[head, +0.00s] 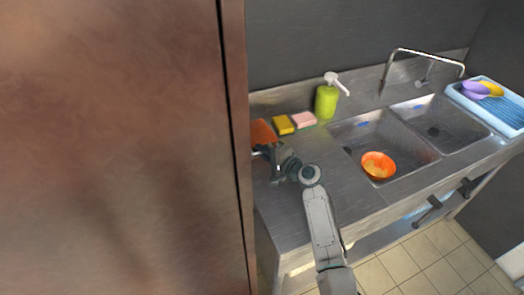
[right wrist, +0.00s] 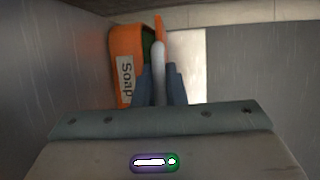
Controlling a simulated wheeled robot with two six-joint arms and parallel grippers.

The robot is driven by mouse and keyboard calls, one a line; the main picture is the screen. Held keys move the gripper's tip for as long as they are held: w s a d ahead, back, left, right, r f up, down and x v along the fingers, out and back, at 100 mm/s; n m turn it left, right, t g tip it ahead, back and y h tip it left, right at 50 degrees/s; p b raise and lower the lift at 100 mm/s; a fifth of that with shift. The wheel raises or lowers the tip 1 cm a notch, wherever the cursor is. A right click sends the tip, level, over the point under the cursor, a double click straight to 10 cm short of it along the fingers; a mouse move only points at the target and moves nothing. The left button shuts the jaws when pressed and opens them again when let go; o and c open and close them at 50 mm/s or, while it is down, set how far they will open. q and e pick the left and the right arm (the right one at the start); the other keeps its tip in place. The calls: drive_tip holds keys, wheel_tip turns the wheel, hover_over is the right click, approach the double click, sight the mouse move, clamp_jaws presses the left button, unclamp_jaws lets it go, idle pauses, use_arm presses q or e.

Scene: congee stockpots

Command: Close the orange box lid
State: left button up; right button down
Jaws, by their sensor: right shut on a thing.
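The orange box (head: 263,132) stands at the left end of the steel counter, partly hidden by the brown panel and my gripper. In the right wrist view the orange box (right wrist: 125,48) bears a "Soap" label, with dark green showing at its opening. Its orange lid (right wrist: 159,28) stands upright, seen nearly edge-on, so the box is open. My right gripper (head: 267,153) is at the box. In the right wrist view its fingers (right wrist: 159,80) close around a pale grey rounded piece just below the lid, apparently part of it. My left gripper is out of view.
A large brown panel (head: 115,150) fills the left. Beside the box are a yellow sponge (head: 283,125), a pink sponge (head: 304,119) and a green soap pump (head: 326,102). The sink (head: 400,150) holds an orange bowl (head: 378,166). The counter front is clear.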

drive_tip(key=shift+f, duration=0.2)
drive_tip(key=c, duration=1.5)
unclamp_jaws()
drive_tip(key=shift+s+d, duration=0.1)
drive_tip(key=b+v, duration=0.2)
drive_tip(key=v, duration=0.7)
drive_tip(key=shift+s+d+b, duration=0.1)
drive_tip(key=shift+b, duration=0.2)
drive_tip(key=shift+s+d+r, duration=0.2)
drive_tip(key=shift+s+d, duration=0.2)
drive_tip(key=shift+s, duration=0.15)
